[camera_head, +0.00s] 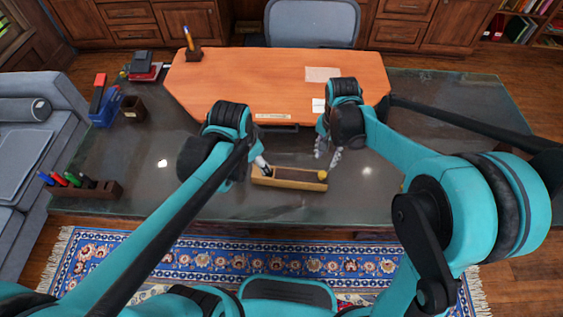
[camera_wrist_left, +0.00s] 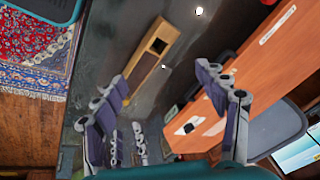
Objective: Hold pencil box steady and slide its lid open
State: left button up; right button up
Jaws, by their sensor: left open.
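The pencil box (camera_head: 262,180) is a long, light wooden box lying on the dark glass desk top, with a darker recessed top in the head view. In the left wrist view the pencil box (camera_wrist_left: 143,73) has a small dark opening near its upper end. How far the lid is slid cannot be told. My left gripper (camera_head: 263,163) is beside the box's left end, partly hidden by its own arm. In the left wrist view the left gripper's (camera_wrist_left: 172,94) fingers are spread, with nothing between them. My right gripper (camera_head: 328,152) is above the box's right end, fingers apart and empty.
A pen holder (camera_head: 90,187) with several markers stands at the front left. A blue tray (camera_head: 105,110) and a dark cup (camera_head: 132,105) are behind it. The orange desk surface (camera_head: 240,80) and a chair (camera_head: 312,22) lie beyond. Glass around the box is mostly clear.

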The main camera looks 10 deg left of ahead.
pick_arm(q)
jog(key=w+d+f+m+g, duration=0.2)
jog(key=w+d+f+m, duration=0.1)
jog(key=w+f+m, duration=0.15)
jog(key=m+g, duration=0.2)
jog(key=m, duration=0.3)
send_over(281, 174)
jog(key=shift+n, duration=0.25)
notch_tip(281, 174, down, 8)
jog(key=shift+a+r, duration=0.1)
jog(key=shift+a, duration=0.05)
jog(key=shift+w+f, duration=0.1)
jog(key=shift+f, duration=0.65)
notch_tip(281, 174, down, 7)
jog(key=shift+f, duration=0.1)
